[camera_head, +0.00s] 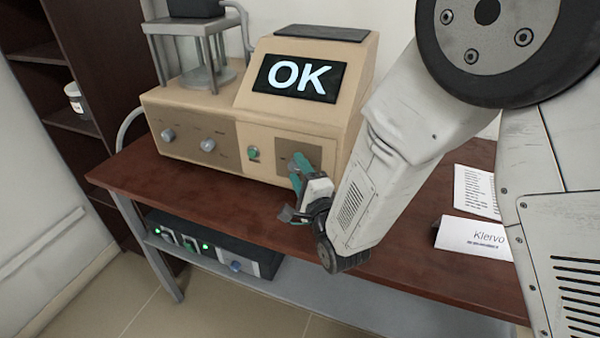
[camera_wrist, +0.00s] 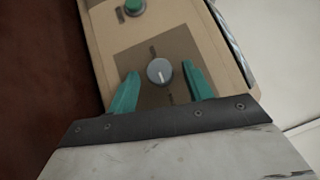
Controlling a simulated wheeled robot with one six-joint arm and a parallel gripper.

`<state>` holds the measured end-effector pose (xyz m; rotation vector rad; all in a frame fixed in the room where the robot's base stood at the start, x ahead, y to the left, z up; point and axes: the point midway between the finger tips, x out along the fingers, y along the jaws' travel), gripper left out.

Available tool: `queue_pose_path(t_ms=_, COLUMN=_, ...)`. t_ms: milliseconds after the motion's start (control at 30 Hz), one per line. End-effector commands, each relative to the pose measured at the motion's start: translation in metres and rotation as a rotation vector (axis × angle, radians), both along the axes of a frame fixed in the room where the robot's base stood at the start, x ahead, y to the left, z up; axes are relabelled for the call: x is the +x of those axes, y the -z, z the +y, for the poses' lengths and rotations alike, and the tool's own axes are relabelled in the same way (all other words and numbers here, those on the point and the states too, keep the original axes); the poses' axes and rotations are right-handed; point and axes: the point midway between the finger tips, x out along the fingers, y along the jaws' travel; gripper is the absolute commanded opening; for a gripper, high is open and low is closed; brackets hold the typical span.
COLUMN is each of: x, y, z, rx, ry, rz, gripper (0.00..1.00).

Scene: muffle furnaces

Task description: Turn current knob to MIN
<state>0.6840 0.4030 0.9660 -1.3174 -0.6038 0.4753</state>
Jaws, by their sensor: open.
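A round grey knob (camera_wrist: 160,72) with a pale pointer line sits on a dark square plate (camera_wrist: 135,55) in the wrist view. Small markings near it are too blurred to read. My gripper (camera_wrist: 160,88) is open, with one teal finger on each side of the knob and a visible gap to it. In the head view my gripper (camera_head: 300,170) is at the right part of the beige machine's front (camera_head: 230,140), and it hides the knob there. The machine's screen (camera_head: 299,78) reads OK. I cannot tell which knob is labelled current.
Two other grey knobs, left (camera_head: 168,134) and middle (camera_head: 208,145), and a green button (camera_head: 253,153) are on the same front. A metal stand (camera_head: 205,70) is on the machine's left. A white name card (camera_head: 472,236) and a paper sheet (camera_head: 476,190) lie on the wooden table (camera_head: 190,190).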

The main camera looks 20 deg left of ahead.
Motion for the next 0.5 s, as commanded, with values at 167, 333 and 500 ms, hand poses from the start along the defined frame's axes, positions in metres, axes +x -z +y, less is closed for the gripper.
queue_pose_path(t_ms=167, x=0.0003, y=0.0001, z=-0.0008, rx=0.0, ry=0.001, rz=0.0, gripper=0.42)
queue_pose_path(t_ms=333, x=0.0003, y=0.0001, z=-0.0012, rx=0.0, ry=0.002, rz=0.0, gripper=0.06)
queue_pose_path(t_ms=500, x=0.0005, y=0.0, z=-0.0015, rx=-0.006, ry=0.002, rz=0.001, gripper=0.06)
